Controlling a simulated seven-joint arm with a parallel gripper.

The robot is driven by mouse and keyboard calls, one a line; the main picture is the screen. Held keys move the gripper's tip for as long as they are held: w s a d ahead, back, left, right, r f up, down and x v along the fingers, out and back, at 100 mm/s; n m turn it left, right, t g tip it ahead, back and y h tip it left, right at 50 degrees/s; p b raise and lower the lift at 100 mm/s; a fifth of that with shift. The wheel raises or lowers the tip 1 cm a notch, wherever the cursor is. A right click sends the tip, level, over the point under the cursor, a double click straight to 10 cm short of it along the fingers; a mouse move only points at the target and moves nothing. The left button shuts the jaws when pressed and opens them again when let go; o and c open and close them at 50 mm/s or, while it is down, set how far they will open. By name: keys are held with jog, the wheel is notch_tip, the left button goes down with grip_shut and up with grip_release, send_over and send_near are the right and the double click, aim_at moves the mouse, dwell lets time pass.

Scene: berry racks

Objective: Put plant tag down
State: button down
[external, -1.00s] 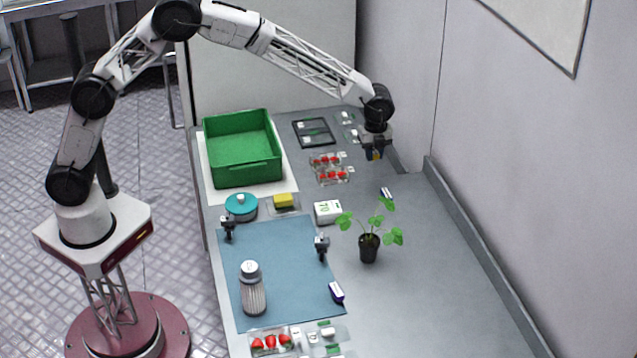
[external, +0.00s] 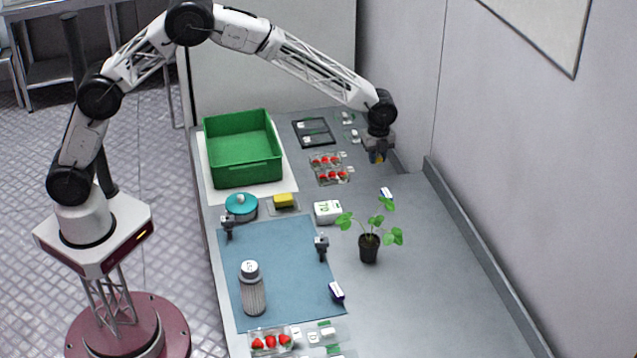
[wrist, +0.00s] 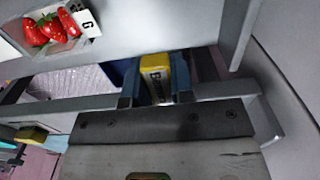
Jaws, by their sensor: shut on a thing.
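The plant tag (wrist: 155,76) shows in the wrist view as a small yellow block with dark lettering. My gripper (wrist: 156,92) is shut on it, one finger on each side. In the external view my gripper (external: 378,157) hangs above the far right part of the bench, with a bit of yellow between its fingers. The tag's lower end is hard to make out, and I cannot tell whether it touches anything. The potted plant (external: 369,247) stands upright on the bench, nearer the camera than my gripper.
Strawberry punnets (external: 330,168) lie left of my gripper; one punnet (wrist: 45,30) shows in the wrist view. A green crate (external: 243,170), a white box (external: 327,211) and a blue mat (external: 275,240) lie further left. A raised edge (external: 470,235) runs along the wall. The bench's right side is mostly clear.

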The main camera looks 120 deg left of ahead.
jog(key=shift+f, duration=1.65)
jog(key=shift+f, duration=1.85)
jog(key=shift+f, duration=0.1)
jog(key=c, duration=1)
grip_release()
notch_tip(320, 180, up, 12)
jog(key=shift+r, duration=0.15)
